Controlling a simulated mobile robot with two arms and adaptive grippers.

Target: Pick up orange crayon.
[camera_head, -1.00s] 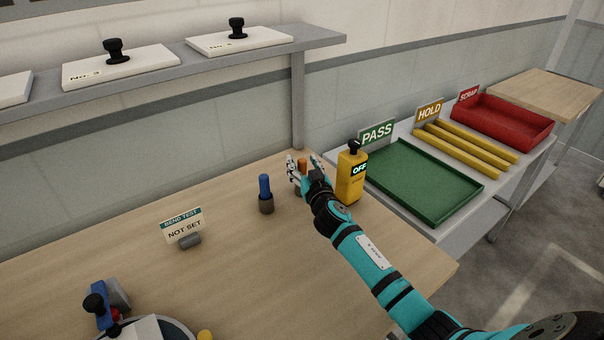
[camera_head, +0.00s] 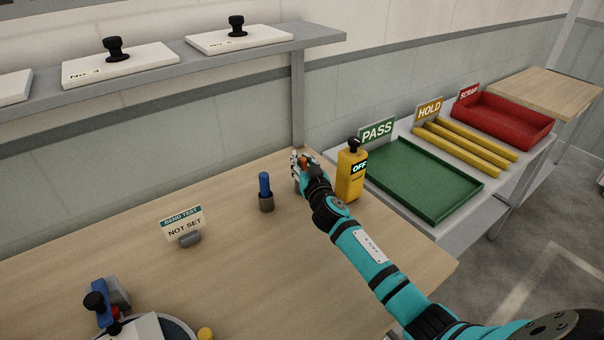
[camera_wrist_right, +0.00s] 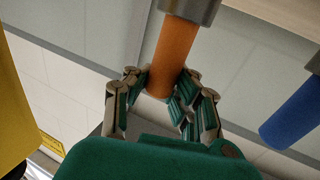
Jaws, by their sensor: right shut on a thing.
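The orange crayon (camera_wrist_right: 172,52) stands in a grey holder (camera_wrist_right: 190,8) in the right wrist view. My right gripper (camera_wrist_right: 160,88) is shut on the orange crayon near its free end. In the head view the right gripper (camera_head: 303,162) is at the back of the wooden table, and only a little of the orange crayon shows between its fingers. My left gripper is not in view.
A blue crayon (camera_head: 264,185) stands in its own dark holder left of the right gripper. A yellow box (camera_head: 350,178) marked OFF stands close on the right. A shelf post (camera_head: 298,100) rises behind.

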